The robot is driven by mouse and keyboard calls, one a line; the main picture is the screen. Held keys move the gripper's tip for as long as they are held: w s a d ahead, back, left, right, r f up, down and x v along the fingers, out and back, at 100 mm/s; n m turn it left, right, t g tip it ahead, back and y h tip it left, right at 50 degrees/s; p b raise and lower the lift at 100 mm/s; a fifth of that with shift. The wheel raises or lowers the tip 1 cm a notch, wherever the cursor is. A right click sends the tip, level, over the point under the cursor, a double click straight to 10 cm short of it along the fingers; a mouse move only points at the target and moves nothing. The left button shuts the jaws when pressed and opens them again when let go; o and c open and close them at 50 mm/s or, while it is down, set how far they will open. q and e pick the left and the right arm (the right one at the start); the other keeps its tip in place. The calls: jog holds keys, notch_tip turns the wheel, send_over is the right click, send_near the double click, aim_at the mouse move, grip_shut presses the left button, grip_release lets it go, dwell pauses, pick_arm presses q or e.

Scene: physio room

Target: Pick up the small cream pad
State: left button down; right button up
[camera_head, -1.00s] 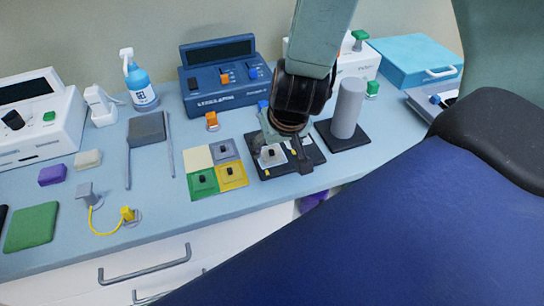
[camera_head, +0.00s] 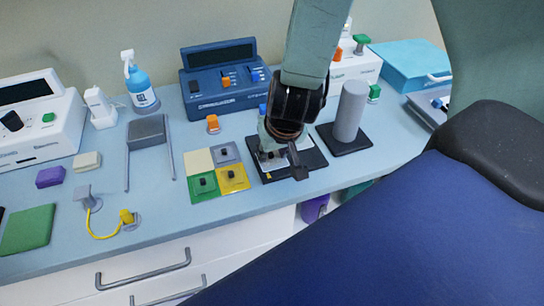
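A small pale, cream-looking pad (camera_head: 267,158) with a dark knob lies on a black tray (camera_head: 310,157) on the blue-grey counter. My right gripper (camera_head: 283,158) hangs down over this tray, close to the pad, and its fingers look apart. The gripper hides part of the pad and tray, and I cannot tell whether it touches the pad. Left of the tray is a board of four squares: a plain cream one (camera_head: 198,161), and grey (camera_head: 225,152), green (camera_head: 204,186) and yellow (camera_head: 233,178) ones with dark knobs. My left gripper is not in view.
A grey cylinder (camera_head: 350,112) on a dark base stands close right of the tray. A blue device (camera_head: 222,90) and an orange block (camera_head: 213,124) are behind. A cream block (camera_head: 87,161) lies at left. A dark blue couch (camera_head: 400,235) fills the lower right.

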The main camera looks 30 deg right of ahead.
jog(key=shift+s+d, duration=0.15)
jog(key=shift+s, duration=0.05)
grip_shut()
